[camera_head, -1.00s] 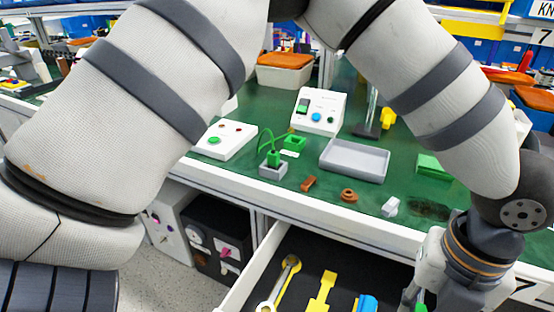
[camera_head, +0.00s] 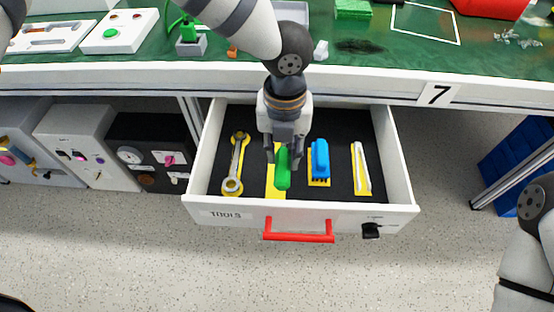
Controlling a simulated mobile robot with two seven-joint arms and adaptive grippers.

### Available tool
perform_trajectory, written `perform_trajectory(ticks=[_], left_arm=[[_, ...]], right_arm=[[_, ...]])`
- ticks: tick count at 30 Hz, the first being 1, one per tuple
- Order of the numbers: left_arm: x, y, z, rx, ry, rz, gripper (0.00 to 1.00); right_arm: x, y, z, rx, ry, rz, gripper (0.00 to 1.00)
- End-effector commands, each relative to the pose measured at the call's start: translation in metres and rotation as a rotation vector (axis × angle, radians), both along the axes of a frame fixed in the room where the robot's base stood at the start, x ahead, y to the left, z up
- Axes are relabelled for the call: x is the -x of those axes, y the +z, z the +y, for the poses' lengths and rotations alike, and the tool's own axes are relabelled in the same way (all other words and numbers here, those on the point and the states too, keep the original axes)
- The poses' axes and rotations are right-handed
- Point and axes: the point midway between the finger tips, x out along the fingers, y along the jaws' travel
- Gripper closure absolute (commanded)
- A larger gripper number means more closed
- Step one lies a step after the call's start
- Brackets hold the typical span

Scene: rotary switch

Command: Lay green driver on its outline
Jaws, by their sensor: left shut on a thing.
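The green driver (camera_head: 283,172) is in my left gripper (camera_head: 284,154), which is shut on it over the open drawer. A yellow outline (camera_head: 274,191) lies under and just left of the driver, partly hidden by the driver and gripper. The driver's handle points toward the drawer front. I cannot tell whether the driver touches the drawer floor. My right arm shows at the right edge, with its gripper out of view.
The open drawer (camera_head: 210,150) also holds a wrench (camera_head: 235,165), a blue brush (camera_head: 320,160) and a slim white tool (camera_head: 361,168) on yellow outlines. The red handle (camera_head: 298,236) and a black knob (camera_head: 371,230) are on its front. The green bench is behind.

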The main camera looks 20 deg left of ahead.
Motion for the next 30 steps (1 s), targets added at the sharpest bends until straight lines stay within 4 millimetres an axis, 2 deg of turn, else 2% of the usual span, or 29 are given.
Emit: perform_trajectory(ticks=[5,7,10,22,23,24,25,30], left_arm=[[-0.007,-0.017,0.011,-0.002,0.001,0.002,1.0],[-0.011,-0.031,0.018,-0.001,0.0,0.002,1.0],[-0.011,-0.052,0.016,-0.002,-0.002,0.002,1.0],[-0.011,-0.057,0.016,0.0,-0.001,-0.003,1.0],[-0.012,-0.056,0.016,0.0,-0.001,-0.003,0.67],[-0.012,-0.056,0.016,0.0,-0.001,-0.003,0.58],[-0.011,-0.056,0.016,0.0,-0.001,-0.003,0.54],[-0.011,-0.056,0.016,-0.001,-0.001,-0.003,0.54]], right_arm=[[0.002,-0.003,0.0,0.0,0.001,0.008,0.65],[0.004,-0.006,0.0,0.0,0.001,0.014,0.65],[0.007,-0.009,0.0,-0.001,0.002,0.021,0.65],[0.007,-0.009,0.0,-0.001,0.002,0.021,0.65],[0.007,-0.009,0.0,0.0,0.001,0.02,0.65],[0.007,-0.009,0.0,0.0,0.001,0.02,0.65],[0.007,-0.009,0.0,-0.001,0.002,0.02,0.65],[0.007,-0.009,0.0,0.0,0.001,0.02,0.65]])
